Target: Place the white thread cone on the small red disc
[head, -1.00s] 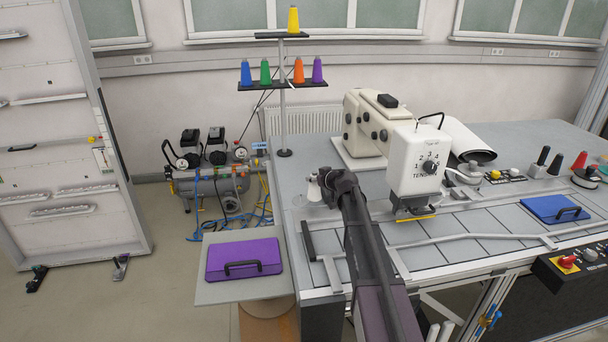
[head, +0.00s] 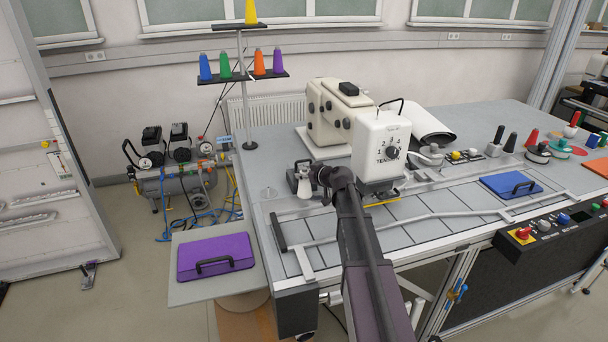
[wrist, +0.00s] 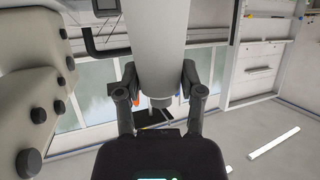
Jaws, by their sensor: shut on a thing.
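The white thread cone (head: 304,184) is held in my gripper (head: 318,177), above the left back part of the grey table. In the wrist view the pale cone (wrist: 158,40) fills the top middle, between the two dark fingers of my gripper (wrist: 158,88), which press on its sides. A small flat red disc (head: 579,151) appears to lie at the far right of the table in the head view, well away from my gripper. It is small there, and I cannot make out its edges clearly.
The white sewing machine head (head: 380,140) and its beige body (head: 335,112) stand just right of my gripper. A thread stand (head: 243,100) with coloured cones rises behind left. Red and black cones, a blue folder (head: 510,186) and low rails crowd the table's right part.

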